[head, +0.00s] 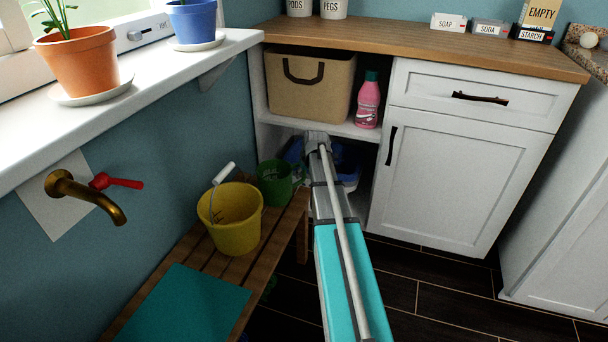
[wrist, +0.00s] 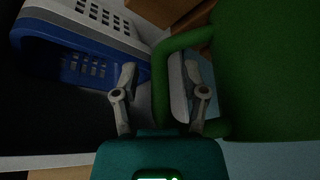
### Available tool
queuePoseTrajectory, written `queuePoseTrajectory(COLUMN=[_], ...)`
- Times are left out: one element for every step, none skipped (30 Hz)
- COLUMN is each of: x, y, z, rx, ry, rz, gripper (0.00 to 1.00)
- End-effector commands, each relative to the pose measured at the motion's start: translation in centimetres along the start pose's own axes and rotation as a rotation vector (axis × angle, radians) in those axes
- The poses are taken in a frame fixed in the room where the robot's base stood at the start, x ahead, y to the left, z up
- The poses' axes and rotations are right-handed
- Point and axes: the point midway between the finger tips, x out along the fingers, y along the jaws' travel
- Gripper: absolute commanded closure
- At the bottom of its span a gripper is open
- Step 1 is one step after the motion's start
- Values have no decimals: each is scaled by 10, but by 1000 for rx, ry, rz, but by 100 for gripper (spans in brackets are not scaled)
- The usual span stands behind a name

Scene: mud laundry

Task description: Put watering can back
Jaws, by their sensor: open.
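The green watering can (head: 273,186) stands at the far end of the wooden bench, beside the yellow bucket. In the wrist view its body (wrist: 265,70) fills the right side, and its looped handle (wrist: 161,90) runs down between my fingers. My gripper (wrist: 160,75) is open, with one finger on each side of the handle; I cannot tell whether either finger touches it. In the head view my arm hides my fingers and part of the can's right side.
A yellow bucket (head: 231,222) and a teal mat (head: 190,306) are on the slatted bench (head: 160,255). A blue and white basket (wrist: 85,45) is in the lower cabinet opening. A brass tap (head: 88,194) juts from the left wall. Flowerpots stand on the sill.

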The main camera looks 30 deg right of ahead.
Motion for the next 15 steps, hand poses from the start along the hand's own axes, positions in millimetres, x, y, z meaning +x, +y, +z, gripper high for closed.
queuePoseTrajectory(x=[-2,-4,-6,-7,-9,-12,-14,-16,-20,-22,-25,-28,-31,-34,-38], y=[0,0,0,0,0,0,0,0,-1,-1,-1,-1,-1,-1,-1], z=[-1,-1,-1,-1,-1,-1,-1,-1,-1,-1,-1,-1,-1,-1,-2], rx=[0,0,0,0,0,0,0,0,0,0,0,0,0,0,0], ry=[0,0,0,0,0,0,0,0,0,0,0,0,0,0,0], rz=[0,0,0,0,0,0,0,0,0,0,0,0,0,0,0], gripper=[44,44,44,44,44,44,44,44,44,44,44,44,44,44,44])
